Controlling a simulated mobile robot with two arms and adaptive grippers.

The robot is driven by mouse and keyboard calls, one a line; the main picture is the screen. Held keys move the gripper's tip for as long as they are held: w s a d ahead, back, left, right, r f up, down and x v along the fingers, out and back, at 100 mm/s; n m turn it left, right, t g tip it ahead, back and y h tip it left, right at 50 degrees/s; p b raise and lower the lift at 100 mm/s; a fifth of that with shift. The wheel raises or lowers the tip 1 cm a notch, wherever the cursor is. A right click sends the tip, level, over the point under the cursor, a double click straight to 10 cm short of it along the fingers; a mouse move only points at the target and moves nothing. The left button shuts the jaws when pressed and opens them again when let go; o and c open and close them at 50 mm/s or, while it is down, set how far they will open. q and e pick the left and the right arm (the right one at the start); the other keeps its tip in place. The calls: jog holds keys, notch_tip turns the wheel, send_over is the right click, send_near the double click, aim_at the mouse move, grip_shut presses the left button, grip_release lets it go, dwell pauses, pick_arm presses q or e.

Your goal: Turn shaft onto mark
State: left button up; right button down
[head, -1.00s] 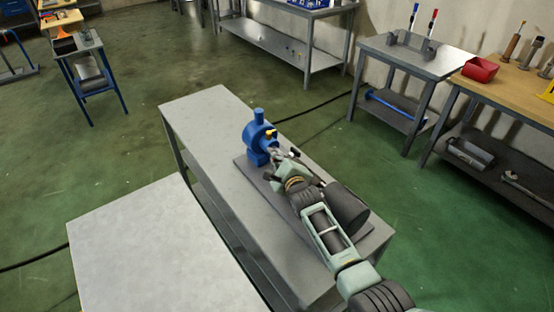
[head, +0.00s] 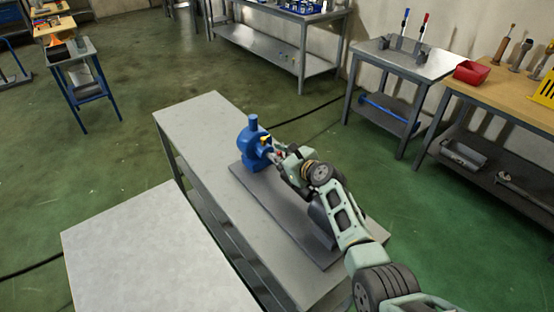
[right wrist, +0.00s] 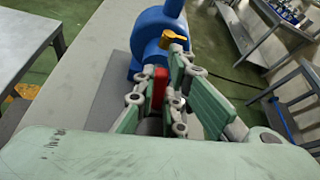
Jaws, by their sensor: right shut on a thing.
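A blue pump (head: 249,143) stands on a grey base plate (head: 300,237) on the narrow grey bench. It fills the top of the right wrist view (right wrist: 152,32). A yellow pointer (right wrist: 174,40) sticks out from the pump's front. My right gripper (head: 274,158) is at the pump's front, shut on the shaft. In the right wrist view, a red part (right wrist: 160,88) shows between the fingers, below the pointer. The fingers hide most of the shaft, and I cannot tell whether it lines up with a mark. My left gripper is not in view.
A dark motor (head: 320,220) sits on the plate, partly behind my right arm. The bench's far left part (head: 195,115) is bare. A pale, empty table (head: 150,255) stands at the front left. Side tables with tools stand at the right.

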jog(key=shift+w+d+f+m+g+y, duration=0.2)
jog(key=shift+d+m+g+y, duration=0.15)
jog(key=shift+m, duration=0.35)
jog(key=shift+d, duration=0.1)
jog(key=c, duration=1.8)
grip_release()
jog(key=shift+r, duration=0.1)
jog(key=shift+c, duration=0.2)
jog(key=shift+o, duration=0.2)
jog(key=shift+w, duration=0.1)
jog(key=shift+r, duration=0.1)
jog(key=shift+d, duration=0.15)
jog(key=v, duration=1.2)
